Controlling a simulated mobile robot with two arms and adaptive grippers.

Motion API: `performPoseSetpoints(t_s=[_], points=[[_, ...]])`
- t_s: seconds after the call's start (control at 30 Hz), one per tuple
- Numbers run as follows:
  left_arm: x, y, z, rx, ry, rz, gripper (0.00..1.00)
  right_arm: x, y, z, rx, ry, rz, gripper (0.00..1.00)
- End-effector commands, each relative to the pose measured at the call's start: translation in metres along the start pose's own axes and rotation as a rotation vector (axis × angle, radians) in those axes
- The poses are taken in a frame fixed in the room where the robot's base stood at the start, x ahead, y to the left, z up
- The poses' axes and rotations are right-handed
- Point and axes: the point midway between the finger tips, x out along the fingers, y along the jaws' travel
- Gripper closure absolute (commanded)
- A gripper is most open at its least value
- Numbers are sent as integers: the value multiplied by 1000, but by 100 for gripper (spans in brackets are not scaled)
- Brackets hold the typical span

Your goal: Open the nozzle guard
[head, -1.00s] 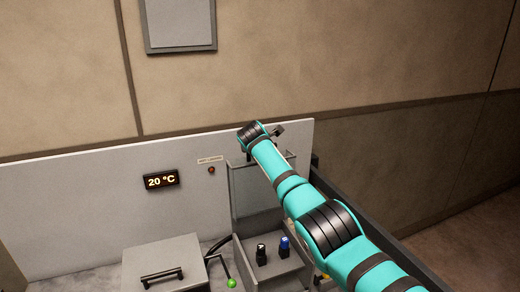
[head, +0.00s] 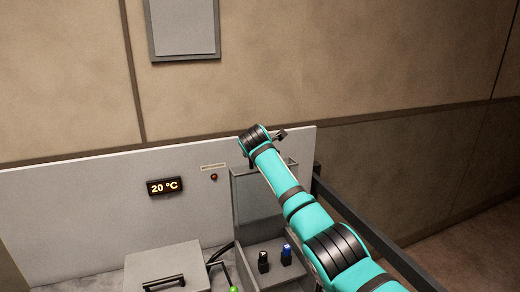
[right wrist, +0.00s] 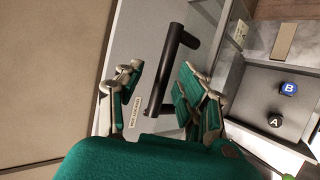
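The nozzle guard (head: 250,196) appears as a grey, see-through-looking panel standing upright at the back of the bay, partly covered by my right arm. In the right wrist view a black bar handle (right wrist: 165,75) lies between the fingers of my right gripper (right wrist: 160,95). The fingers are spread, with a gap on both sides of the bar; I see no contact. In the head view my right gripper is mostly hidden behind its own wrist. My left gripper is in neither view.
Two bottles, a black-capped one (head: 263,262) and a blue-capped one (head: 286,254), stand in the bay. A grey box lid with handle (head: 165,265), a green-knobbed lever (head: 233,289) and a 20 °C display (head: 165,186) are to the left. A dark rail (head: 365,230) runs along the right.

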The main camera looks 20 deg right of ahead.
Motion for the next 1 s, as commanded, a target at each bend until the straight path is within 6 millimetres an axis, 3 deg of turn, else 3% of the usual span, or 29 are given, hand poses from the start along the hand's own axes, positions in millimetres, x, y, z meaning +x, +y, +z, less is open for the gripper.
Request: performPoseSetpoints(t_s=[0.53, 0.7, 1.0], points=[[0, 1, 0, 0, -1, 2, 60, -84, 2, 0, 0, 0, 8, 62], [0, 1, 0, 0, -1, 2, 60, -94, 1, 1, -1, -1, 4, 62], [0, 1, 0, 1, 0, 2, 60, -96, 2, 1, 0, -1, 5, 62]])
